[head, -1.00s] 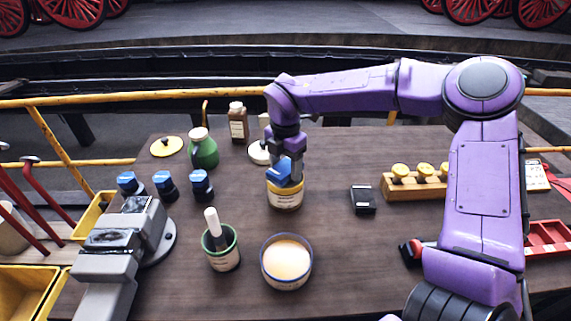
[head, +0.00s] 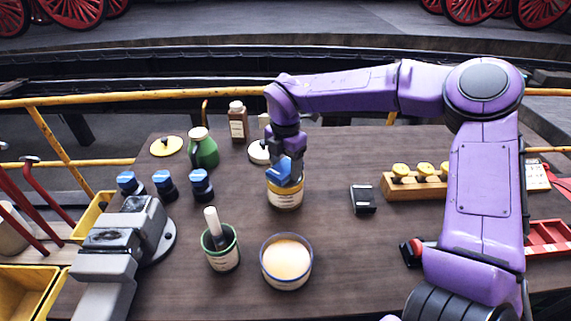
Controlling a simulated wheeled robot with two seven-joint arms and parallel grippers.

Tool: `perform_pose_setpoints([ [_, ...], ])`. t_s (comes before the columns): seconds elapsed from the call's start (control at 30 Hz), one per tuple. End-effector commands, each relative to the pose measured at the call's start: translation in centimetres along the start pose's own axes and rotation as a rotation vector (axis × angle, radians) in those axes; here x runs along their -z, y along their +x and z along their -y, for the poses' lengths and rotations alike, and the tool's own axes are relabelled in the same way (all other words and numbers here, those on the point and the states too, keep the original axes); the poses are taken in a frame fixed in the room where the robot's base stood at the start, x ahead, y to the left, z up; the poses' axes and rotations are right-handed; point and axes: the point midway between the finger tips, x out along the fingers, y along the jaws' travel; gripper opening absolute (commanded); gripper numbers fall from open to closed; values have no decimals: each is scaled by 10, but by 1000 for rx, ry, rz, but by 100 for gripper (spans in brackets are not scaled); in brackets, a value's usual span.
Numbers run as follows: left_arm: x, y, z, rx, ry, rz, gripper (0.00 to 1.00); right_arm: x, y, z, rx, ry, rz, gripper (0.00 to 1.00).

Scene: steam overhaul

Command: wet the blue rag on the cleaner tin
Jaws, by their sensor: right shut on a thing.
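The cleaner tin (head: 285,198), a cream tin with a yellow band, stands upright near the middle of the table. The blue rag (head: 280,170) is at the tin's top, held in my right gripper (head: 287,165). My right gripper points down over the tin and is shut on the rag. The rag's lower part and the tin's opening are partly hidden, so I cannot tell how deep the rag reaches. My left gripper is not in view.
A green bottle (head: 203,150) stands farther back. A wooden block with yellow knobs (head: 415,187) is right.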

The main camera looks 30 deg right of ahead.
Motion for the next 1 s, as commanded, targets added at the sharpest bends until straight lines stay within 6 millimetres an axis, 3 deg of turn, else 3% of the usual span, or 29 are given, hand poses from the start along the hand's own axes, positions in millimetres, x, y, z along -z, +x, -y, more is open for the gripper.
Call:
perform_pose_setpoints([
  [0.27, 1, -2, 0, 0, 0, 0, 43, 0, -2, 1, 5, 0, -1, 34],
  [1.0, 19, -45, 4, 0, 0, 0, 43, 0, -71, 0, 1, 1, 0, 34],
])
